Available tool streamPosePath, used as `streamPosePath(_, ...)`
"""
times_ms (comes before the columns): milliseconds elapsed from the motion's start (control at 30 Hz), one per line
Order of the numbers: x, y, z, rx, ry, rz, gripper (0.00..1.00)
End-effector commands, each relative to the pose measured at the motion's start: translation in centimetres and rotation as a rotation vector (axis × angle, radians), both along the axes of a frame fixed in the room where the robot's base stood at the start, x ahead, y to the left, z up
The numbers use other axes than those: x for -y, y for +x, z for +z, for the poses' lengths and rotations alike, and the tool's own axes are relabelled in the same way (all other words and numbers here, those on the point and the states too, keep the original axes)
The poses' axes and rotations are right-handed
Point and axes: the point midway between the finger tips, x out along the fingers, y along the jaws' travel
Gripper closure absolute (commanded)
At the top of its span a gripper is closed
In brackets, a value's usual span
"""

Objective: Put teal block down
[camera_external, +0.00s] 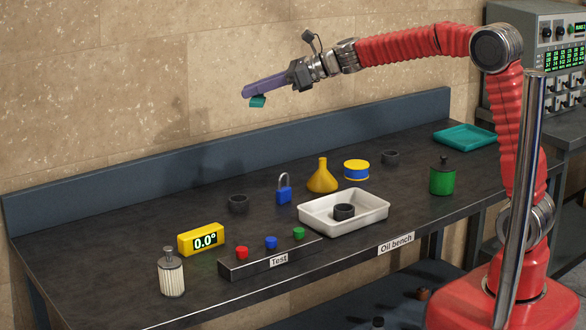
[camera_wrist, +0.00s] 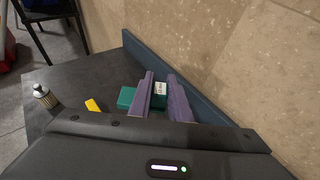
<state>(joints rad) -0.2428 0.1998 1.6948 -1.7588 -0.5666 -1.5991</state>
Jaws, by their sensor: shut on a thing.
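My gripper (camera_external: 246,96) is raised well above the left part of the bench, with its purple fingers pointing left. It is shut on the teal block (camera_external: 258,101), which shows just below the fingertips in the external view. In the wrist view, my gripper (camera_wrist: 160,88) has the teal block (camera_wrist: 127,97) between its fingers, sticking out on the left side. A pale label with unreadable print shows on the block between the fingers. The block touches nothing but the fingers.
Below on the dark bench (camera_external: 110,230) are a yellow display (camera_external: 201,239), a ribbed cylinder (camera_external: 171,275), a button box (camera_external: 270,262), a black ring (camera_external: 238,203), a blue padlock (camera_external: 284,190), a yellow funnel (camera_external: 322,178) and a white tray (camera_external: 375,212). The bench's left end is clear.

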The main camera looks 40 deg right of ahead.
Motion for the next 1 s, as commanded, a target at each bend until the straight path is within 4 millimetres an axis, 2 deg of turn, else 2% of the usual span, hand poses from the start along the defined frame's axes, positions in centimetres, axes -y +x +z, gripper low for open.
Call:
streamPosePath(200,-4.3,-1.1,-0.6,0.001,-0.007,0.234,1.00)
streamPosePath(400,-7.2,-2.8,-1.3,-0.002,-0.014,0.437,1.00)
streamPosePath(600,-8.5,-4.2,-1.9,-0.006,-0.017,0.565,1.00)
streamPosePath(1000,-9.6,-6.1,-2.7,-0.015,-0.021,0.733,1.00)
